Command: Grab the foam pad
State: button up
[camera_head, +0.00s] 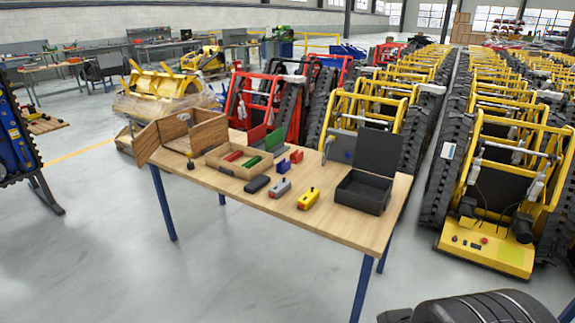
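I cannot make out for certain which thing is the foam pad. A small dark grey, rounded block (255,184) lies flat near the front edge of the wooden table (335,222), in front of a shallow wooden tray. It is the most pad-like shape I see, but its material is too small to tell. My gripper is not in view. A black rounded part at the bottom right seems to be mine.
The wooden tray (226,184) holds red and green pieces. Left of it stands an open wooden box (209,133). A grey-and-red block (280,187), a yellow block (308,199) and an open black box (362,194) stand rightward. Tracked carriers (490,195) crowd the right; floor in front is clear.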

aim_at(259, 182)
jog(key=i+j+z, duration=0.3)
jog(key=i+j, duration=0.8)
jog(key=i, duration=0.3)
jog(key=i+j+z, duration=0.35)
jog(key=i+j, duration=0.9)
jog(key=j, duration=0.15)
